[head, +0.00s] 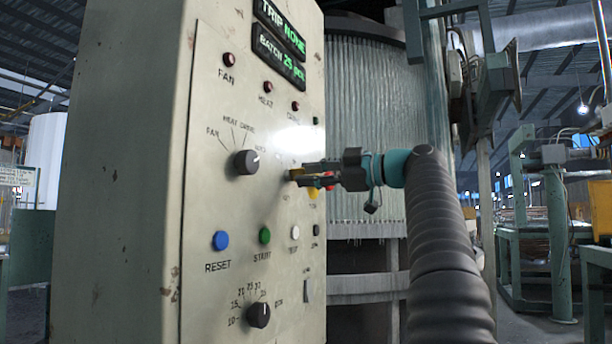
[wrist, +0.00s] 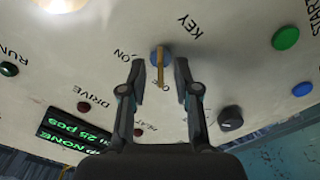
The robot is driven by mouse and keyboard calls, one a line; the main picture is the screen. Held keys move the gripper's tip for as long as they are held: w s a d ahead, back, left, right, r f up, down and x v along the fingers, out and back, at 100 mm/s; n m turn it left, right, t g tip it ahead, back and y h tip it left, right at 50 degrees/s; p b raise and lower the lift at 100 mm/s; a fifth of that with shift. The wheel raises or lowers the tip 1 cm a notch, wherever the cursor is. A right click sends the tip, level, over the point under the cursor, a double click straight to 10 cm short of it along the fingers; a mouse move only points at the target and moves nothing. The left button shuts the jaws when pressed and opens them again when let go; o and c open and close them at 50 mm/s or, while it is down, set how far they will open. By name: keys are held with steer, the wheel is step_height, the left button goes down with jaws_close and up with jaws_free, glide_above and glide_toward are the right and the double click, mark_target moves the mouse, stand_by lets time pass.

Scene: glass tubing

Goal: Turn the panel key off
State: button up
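The panel key (wrist: 160,68) is a thin brass-coloured bar on a round blue-grey lock in the wrist view, under the word KEY. Its bar points down in that picture. An ON label is left of it; a label starting with O, right of its lower end, is partly hidden by a finger. My gripper (wrist: 161,74) is open, one finger on each side of the key, with a gap visible on both sides. In the head view my gripper (head: 303,175) is at the panel face and largely hides the key.
The cream control panel (head: 140,150) carries a black selector knob (head: 246,162), a blue RESET button (head: 221,240), a green START button (head: 265,236) and a lower black dial (head: 258,315). A red and yellow control (head: 313,194) lies just behind my gripper. Displays (head: 280,55) are above.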

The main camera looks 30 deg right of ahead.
steer(key=v, duration=1)
steer(key=shift+d, duration=0.2)
steer(key=shift+s, duration=0.15)
